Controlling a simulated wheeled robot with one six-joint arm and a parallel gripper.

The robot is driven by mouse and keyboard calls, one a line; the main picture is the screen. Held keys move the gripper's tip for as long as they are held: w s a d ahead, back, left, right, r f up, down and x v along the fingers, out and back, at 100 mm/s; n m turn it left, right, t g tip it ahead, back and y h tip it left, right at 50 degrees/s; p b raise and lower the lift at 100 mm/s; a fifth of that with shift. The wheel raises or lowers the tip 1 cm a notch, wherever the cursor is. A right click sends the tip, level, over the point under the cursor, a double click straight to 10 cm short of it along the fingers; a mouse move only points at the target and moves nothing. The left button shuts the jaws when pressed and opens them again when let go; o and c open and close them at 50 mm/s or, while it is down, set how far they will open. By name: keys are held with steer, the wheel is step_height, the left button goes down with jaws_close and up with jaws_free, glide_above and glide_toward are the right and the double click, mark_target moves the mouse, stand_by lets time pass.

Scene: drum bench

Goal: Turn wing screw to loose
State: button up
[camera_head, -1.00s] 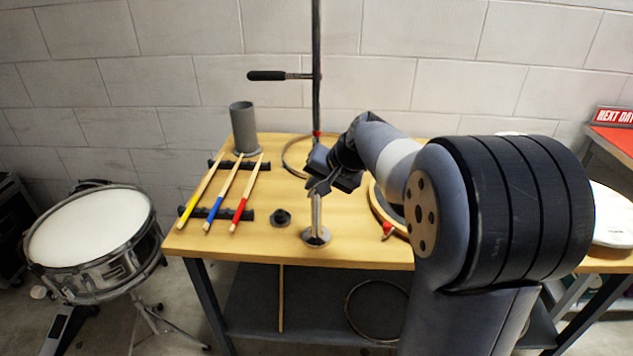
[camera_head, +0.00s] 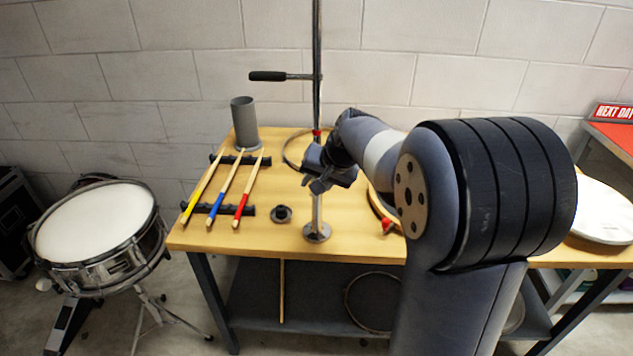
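An upright metal pole (camera_head: 317,40) rises above the bench, with a black-gripped side bar (camera_head: 268,76) pointing left. A small red part (camera_head: 317,133) shows on the pole just above my gripper; I cannot tell if it is the wing screw. A pale post on a round base (camera_head: 317,232) shows directly below my gripper, in line with the pole; the stretch between is hidden. My gripper (camera_head: 316,182) is at this line, below the red part and above the base. Its fingers are small and dark, and I cannot tell whether they are open or hold anything.
Three drumsticks (camera_head: 223,190) lie on black racks, with a grey cup (camera_head: 244,122) behind. A small black knob-like piece (camera_head: 281,214) lies left of the base. A round drum part with a red piece (camera_head: 386,226) is to the right. A snare drum (camera_head: 95,225) stands left.

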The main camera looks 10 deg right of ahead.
steer(key=shift+r, duration=0.1)
steer(key=v, duration=1)
steer(key=shift+s+r, duration=0.2)
steer(key=shift+d, duration=0.15)
steer(key=x, duration=1)
steer(key=shift+w+f, duration=0.15)
steer(key=shift+f, duration=0.2)
steer(key=shift+w+f+b, duration=0.15)
steer(key=shift+f+b, duration=0.15)
steer(key=shift+b, duration=0.3)
steer(key=shift+r+y+b, duration=0.25)
steer(key=shift+y+b, duration=0.35)
steer(key=shift+b, duration=0.1)
steer(key=shift+r+p, duration=0.25)
steer(key=shift+p, duration=0.3)
